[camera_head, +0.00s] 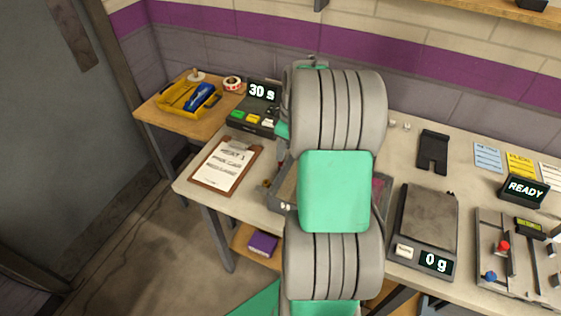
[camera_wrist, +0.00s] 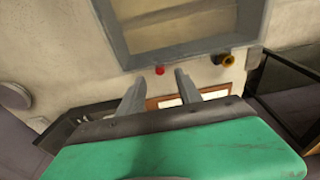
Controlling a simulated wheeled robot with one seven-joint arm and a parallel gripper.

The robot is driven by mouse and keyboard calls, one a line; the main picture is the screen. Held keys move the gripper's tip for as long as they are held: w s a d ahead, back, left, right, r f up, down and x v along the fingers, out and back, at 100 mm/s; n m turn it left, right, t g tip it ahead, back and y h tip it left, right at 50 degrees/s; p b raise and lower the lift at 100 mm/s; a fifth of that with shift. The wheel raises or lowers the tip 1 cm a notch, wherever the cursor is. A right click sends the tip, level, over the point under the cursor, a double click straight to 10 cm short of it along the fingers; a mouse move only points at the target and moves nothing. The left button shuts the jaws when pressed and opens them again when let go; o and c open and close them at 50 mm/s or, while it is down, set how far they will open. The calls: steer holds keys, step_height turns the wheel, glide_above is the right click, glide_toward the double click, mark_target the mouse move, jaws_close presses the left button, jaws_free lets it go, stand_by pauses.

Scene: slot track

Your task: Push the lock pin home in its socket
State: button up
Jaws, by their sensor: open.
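My gripper (camera_wrist: 158,84) is open in the wrist view, with nothing between its two grey fingers. A small red round thing (camera_wrist: 160,70) shows just beyond the fingertips, beside a grey frame-like edge (camera_wrist: 190,53). A dark fitting with a brass-coloured end (camera_wrist: 228,60) sits to its right. I cannot tell which part is the lock pin or its socket. In the head view my arm hides much of the table's middle. The slot board (camera_head: 512,262) at the right carries a red knob (camera_head: 503,246) and a blue knob (camera_head: 490,276).
A clipboard (camera_head: 226,165) lies at the table's left. A timer box (camera_head: 258,108) reading "30 s" stands behind it. A scale (camera_head: 428,232) reading "0 g" is right of my arm. A yellow tray (camera_head: 184,98) sits on the side table. A READY display (camera_head: 524,190) stands at right.

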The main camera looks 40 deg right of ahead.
mark_target(281, 165)
steer(key=f, duration=0.5)
steer(key=shift+w+a+f+p, duration=0.1)
steer(key=shift+w+a+p, duration=0.1)
steer(key=shift+w+p, duration=0.2)
steer(key=shift+c, duration=0.4)
jaws_close()
